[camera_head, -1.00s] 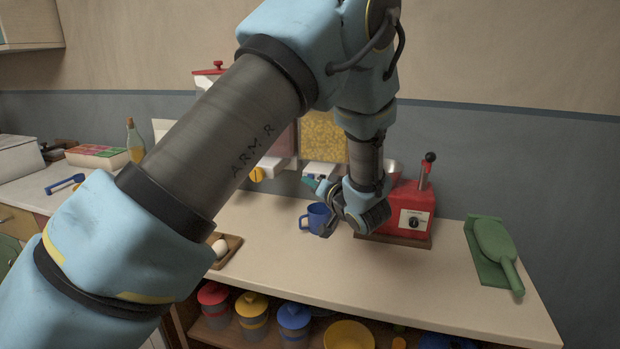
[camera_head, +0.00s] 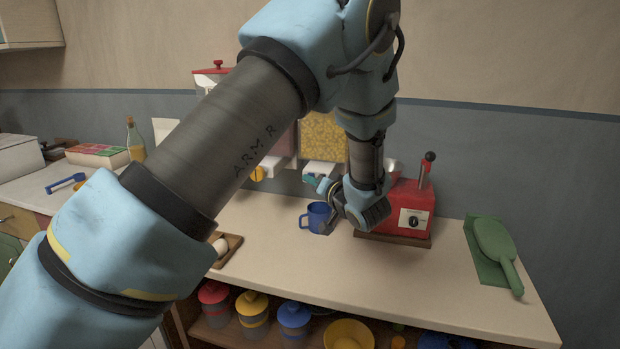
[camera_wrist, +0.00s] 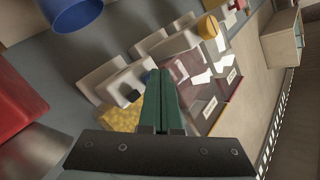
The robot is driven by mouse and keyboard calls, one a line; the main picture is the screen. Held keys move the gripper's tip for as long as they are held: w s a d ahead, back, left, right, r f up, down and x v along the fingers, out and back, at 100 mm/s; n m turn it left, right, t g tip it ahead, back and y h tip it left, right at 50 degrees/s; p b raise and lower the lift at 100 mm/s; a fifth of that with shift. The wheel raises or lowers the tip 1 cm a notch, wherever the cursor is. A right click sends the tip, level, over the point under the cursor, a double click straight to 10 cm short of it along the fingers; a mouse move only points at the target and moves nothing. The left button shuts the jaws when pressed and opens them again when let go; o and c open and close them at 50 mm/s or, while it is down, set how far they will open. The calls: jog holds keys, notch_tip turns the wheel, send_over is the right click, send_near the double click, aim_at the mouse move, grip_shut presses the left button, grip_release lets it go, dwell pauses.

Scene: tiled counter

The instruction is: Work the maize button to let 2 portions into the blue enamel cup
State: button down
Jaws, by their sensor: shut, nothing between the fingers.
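The maize dispenser (camera_head: 323,135) hangs on the wall, its clear hopper full of yellow grain, with a white outlet block (camera_head: 318,168) below. In the wrist view its grain (camera_wrist: 122,116) shows at the lower left, with a small dark button (camera_wrist: 133,95) on the white block. My gripper (camera_head: 312,181) is shut and empty in front of the outlet. Its green fingers (camera_wrist: 163,72) point just beside the button; I cannot tell whether they touch anything. The blue enamel cup (camera_head: 318,217) stands upright on the counter below the outlet; its inside is hidden. The cup also shows in the wrist view (camera_wrist: 72,12).
A red machine with a lever (camera_head: 405,208) stands right of the cup, close to my wrist. A green scoop (camera_head: 493,243) lies at the right. A tray with an egg (camera_head: 230,250) is at the left. The front counter is clear.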

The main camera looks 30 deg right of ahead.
jog(key=shift+w+d, duration=0.15)
dwell(0.5)
jog(key=shift+s+a+p, duration=0.3)
jog(key=shift+s+a, duration=0.35)
jog(key=shift+s, duration=0.05)
jog(key=s+a, duration=0.1)
jog(key=s, duration=0.1)
jog(key=s+a, duration=0.1)
jog(key=a, duration=0.1)
jog(key=shift+s+a+p, duration=0.2)
jog(key=shift+s+p, duration=0.15)
dwell(2.5)
